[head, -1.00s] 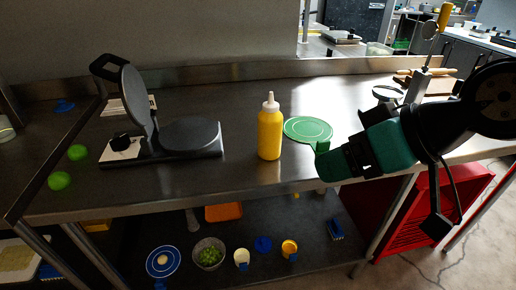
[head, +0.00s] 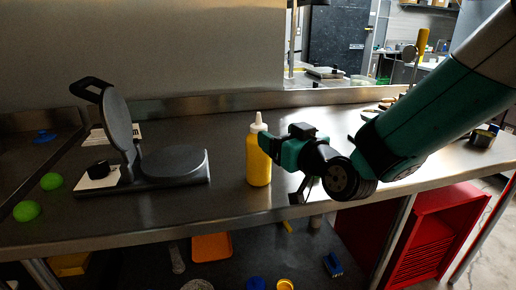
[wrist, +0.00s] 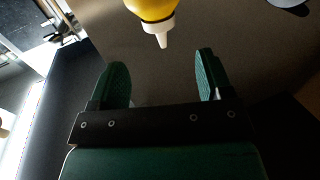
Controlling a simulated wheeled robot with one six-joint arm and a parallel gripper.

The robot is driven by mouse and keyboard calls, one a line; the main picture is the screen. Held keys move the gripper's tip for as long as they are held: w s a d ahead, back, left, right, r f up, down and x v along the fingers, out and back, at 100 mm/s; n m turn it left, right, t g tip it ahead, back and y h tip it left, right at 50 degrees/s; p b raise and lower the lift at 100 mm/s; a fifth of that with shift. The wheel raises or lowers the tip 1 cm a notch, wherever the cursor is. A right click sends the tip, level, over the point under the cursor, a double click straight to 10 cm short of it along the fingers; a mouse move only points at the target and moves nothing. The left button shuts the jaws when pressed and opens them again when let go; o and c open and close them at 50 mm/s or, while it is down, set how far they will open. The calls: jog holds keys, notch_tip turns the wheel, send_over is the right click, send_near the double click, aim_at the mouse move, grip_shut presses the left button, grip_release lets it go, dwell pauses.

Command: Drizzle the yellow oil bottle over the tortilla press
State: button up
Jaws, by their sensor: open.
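The yellow oil bottle (head: 258,163) with a white nozzle stands upright on the steel counter. The dark tortilla press (head: 174,163) stands to its left, with its round lid (head: 117,118) raised. My gripper (head: 267,143) is at the right side of the bottle's upper part in the head view. In the wrist view, the fingers of my gripper (wrist: 161,75) are apart with nothing between them. The bottle (wrist: 151,8) shows at the top edge there, beyond the fingertips and lined up with the gap.
Two green balls (head: 27,210) lie on the counter at the left. A low steel ledge (head: 200,109) runs along the back. The lower shelf holds an orange tray (head: 211,246) and small containers. Counter between press and bottle is clear.

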aim_at(259, 125)
jog(key=p+x, duration=0.1)
jog(key=x, duration=0.5)
jog(key=f+p+x, duration=0.1)
jog(key=x, duration=0.1)
jog(key=shift+w+a+p, duration=0.3)
jog(key=shift+r, duration=0.1)
grip_shut()
jog(key=shift+r, duration=0.1)
notch_tip(259, 125, up, 20)
jog(key=shift+b, duration=0.4)
